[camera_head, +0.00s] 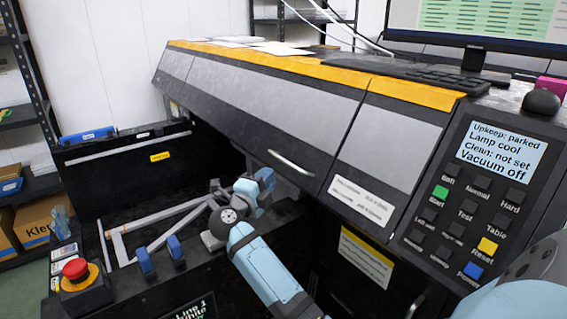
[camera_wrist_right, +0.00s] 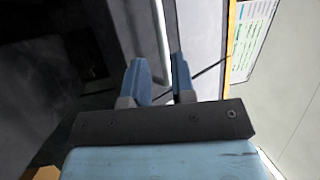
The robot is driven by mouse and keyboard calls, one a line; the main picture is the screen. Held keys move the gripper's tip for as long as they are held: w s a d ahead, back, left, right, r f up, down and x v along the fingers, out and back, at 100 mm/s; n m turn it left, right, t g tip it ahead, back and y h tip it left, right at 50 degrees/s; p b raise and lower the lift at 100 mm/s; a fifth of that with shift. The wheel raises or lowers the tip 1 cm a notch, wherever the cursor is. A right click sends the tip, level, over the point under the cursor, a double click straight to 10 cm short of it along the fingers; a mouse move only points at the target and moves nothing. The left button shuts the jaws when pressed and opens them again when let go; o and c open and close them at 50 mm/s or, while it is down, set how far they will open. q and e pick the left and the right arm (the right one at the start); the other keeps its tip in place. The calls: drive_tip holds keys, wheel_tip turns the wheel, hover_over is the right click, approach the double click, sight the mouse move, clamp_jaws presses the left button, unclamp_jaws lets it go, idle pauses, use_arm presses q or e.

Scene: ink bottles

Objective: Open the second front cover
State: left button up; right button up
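The wide grey front cover (camera_head: 270,100) on the printer's slanted front is down, with a narrow panel on its left and another grey panel on its right. Its silver bar handle (camera_head: 291,162) is near its lower edge, and the bar also shows in the right wrist view (camera_wrist_right: 160,40). My right gripper (camera_head: 265,182) is just below and left of the handle. In the right wrist view its two blue fingers (camera_wrist_right: 160,70) are apart, with the bar ahead of the gap between them. I cannot tell whether they touch it. My left gripper is not in view.
A control panel (camera_head: 480,190) with a screen and buttons is on the right. A red emergency button (camera_head: 76,270) stands at the lower left. An open black bay (camera_head: 130,180) with a metal frame lies left of the gripper. A keyboard (camera_head: 430,72) and monitor (camera_head: 480,25) sit on top.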

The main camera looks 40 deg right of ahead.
sight(284, 160)
drive_tip(key=x, duration=0.8)
drive_tip(key=shift+w+d+r, duration=0.1)
drive_tip(key=shift+w+d, duration=0.05)
drive_tip(key=shift+d, duration=0.2)
clamp_jaws()
